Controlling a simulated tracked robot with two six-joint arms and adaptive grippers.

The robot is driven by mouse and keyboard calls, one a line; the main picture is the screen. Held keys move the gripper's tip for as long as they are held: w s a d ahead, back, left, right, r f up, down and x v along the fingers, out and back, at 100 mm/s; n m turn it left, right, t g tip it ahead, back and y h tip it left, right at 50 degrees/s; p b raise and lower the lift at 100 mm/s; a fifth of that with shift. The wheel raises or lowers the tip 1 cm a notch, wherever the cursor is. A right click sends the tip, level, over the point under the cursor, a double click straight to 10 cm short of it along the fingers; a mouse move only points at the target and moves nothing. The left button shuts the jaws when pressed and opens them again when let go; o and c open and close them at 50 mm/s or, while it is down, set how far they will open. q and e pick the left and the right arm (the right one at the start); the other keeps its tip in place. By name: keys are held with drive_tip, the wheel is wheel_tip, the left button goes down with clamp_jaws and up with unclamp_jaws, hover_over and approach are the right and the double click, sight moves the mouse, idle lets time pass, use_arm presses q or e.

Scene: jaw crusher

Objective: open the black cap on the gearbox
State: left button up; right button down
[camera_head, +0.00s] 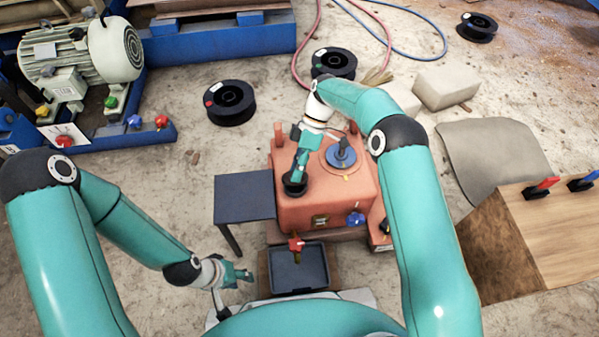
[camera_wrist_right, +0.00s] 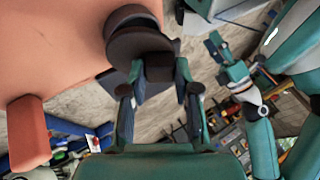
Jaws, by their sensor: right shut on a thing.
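The gearbox (camera_head: 325,208) is an orange-red box in the middle of the head view. The round black cap (camera_head: 294,188) is at the left part of its top, partly hidden by my right gripper (camera_head: 298,172). In the right wrist view the cap (camera_wrist_right: 138,42) is at the top beside the orange housing, with its dark block between the fingers of my right gripper (camera_wrist_right: 160,95). That gripper is shut on the cap. Whether the cap is seated or loose I cannot tell. My left gripper (camera_head: 238,274) is empty and looks open, low beside the black tray, away from the gearbox.
A dark side plate (camera_head: 243,196) stands left of the gearbox. A black tray (camera_head: 298,290) lies below the red tap (camera_head: 296,243). A blue-topped fitting (camera_head: 340,155) stands right of the cap. Black spools (camera_head: 229,102), hoses and a wooden box (camera_head: 550,235) lie around.

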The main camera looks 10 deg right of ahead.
drive_tip(key=shift+w+a+g+b, duration=0.15)
drive_tip(key=shift+w+g+b, duration=0.25)
drive_tip(key=shift+b, duration=0.35)
drive_tip(key=shift+r, duration=0.15)
drive_tip(key=c, duration=0.8)
unclamp_jaws()
drive_tip(key=shift+c, duration=0.2)
wheel_tip(320, 180, up, 10)
